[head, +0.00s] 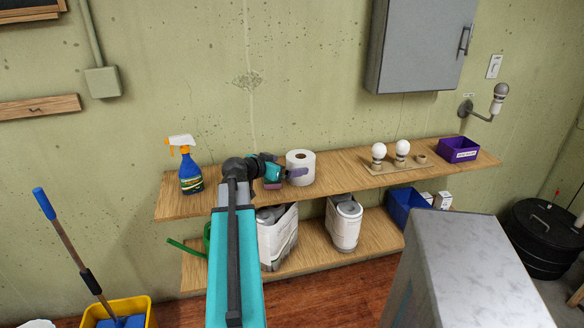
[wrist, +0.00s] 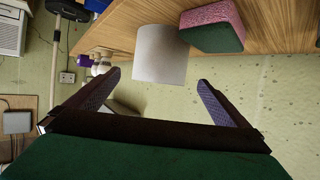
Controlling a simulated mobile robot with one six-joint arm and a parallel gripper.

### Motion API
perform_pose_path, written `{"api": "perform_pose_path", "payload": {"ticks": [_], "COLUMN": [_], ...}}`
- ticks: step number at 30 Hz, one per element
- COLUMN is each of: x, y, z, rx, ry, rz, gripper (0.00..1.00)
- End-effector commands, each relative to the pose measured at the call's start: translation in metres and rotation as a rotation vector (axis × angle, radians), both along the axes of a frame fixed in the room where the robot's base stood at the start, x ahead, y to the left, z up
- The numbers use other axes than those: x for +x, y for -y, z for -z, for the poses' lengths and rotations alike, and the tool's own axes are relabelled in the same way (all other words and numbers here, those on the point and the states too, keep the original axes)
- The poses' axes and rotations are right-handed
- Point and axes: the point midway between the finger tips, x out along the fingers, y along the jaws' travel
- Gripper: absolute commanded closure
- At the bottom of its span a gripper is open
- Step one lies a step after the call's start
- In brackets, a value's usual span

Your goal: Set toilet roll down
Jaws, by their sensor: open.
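The white toilet roll (head: 301,160) stands upright on the upper wooden shelf (head: 335,170), its top hole visible in the head view. My gripper (head: 297,173) is at the roll's front left side, with a purple finger in front of the roll's lower part. In the wrist view the roll (wrist: 160,53) lies just beyond the tips of my gripper (wrist: 158,80). The fingers are spread apart with a clear gap and nothing held between them. The wrist picture is turned, with the shelf along the top.
A pink and green sponge (wrist: 212,28) lies close beside the roll. A blue spray bottle (head: 190,172) stands at the shelf's left. A bulb holder board (head: 392,167) and purple box (head: 459,149) stand to the right. Bare shelf shows between roll and bulbs.

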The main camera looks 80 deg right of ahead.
Motion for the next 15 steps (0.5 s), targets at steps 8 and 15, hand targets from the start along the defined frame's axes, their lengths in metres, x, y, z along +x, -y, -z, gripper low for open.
{"api": "perform_pose_path", "payload": {"ticks": [8,15], "x": [0.011,0.013], "y": [-0.023,-0.025], "z": [-0.010,-0.011], "rx": [0.000,0.001], "ry": [0.001,0.000], "rz": [0.000,0.000], "gripper": [0.00,0.00]}}
